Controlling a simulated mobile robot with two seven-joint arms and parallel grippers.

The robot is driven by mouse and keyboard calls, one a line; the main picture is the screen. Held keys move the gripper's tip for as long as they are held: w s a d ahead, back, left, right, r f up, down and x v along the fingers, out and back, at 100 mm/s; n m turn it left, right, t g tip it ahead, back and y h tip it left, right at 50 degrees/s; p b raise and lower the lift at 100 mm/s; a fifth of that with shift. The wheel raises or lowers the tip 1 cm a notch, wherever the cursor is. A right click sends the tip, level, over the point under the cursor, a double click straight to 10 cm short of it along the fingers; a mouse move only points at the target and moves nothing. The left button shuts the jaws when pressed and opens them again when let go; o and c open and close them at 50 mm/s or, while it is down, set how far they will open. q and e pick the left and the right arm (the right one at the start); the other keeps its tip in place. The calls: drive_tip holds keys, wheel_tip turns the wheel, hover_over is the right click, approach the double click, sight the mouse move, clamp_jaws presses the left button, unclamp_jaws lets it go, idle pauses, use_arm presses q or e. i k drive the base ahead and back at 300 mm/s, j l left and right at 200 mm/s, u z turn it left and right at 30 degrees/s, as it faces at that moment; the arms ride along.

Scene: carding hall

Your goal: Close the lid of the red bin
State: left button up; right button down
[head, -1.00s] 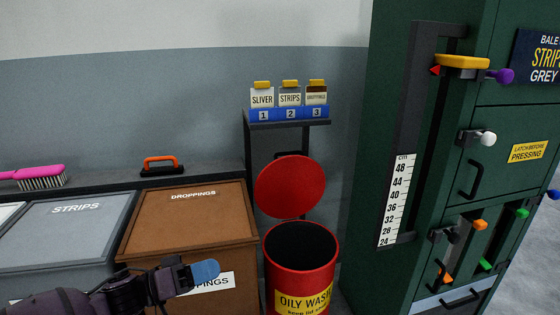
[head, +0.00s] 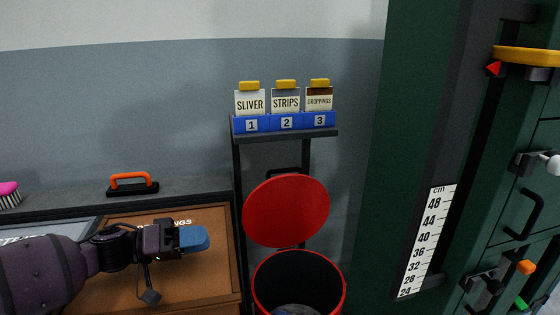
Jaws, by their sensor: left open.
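The red bin (head: 259,300) stands at the bottom middle of the head view, cut off by the lower edge. Its round red lid (head: 286,211) is raised and tilted back behind the open dark mouth. Something pale lies inside the bin, too little shown to name. My left gripper (head: 196,239) with blue fingertips is open and empty, in front of the brown droppings box and to the left of the lid, not touching it. The right gripper is out of view.
A dark stand behind the bin holds a blue rack (head: 285,123) with several labelled cards. The brown droppings box (head: 205,282) is at left, with an orange-handled tool (head: 132,184) on the ledge behind. A green press (head: 410,130) with a scale (head: 427,240) bounds the right.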

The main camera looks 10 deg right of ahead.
sight(286, 210)
drive_tip(key=i+l, duration=0.25)
drive_tip(key=i, duration=0.15)
drive_tip(key=i+l, duration=0.25)
drive_tip(key=i, duration=0.15)
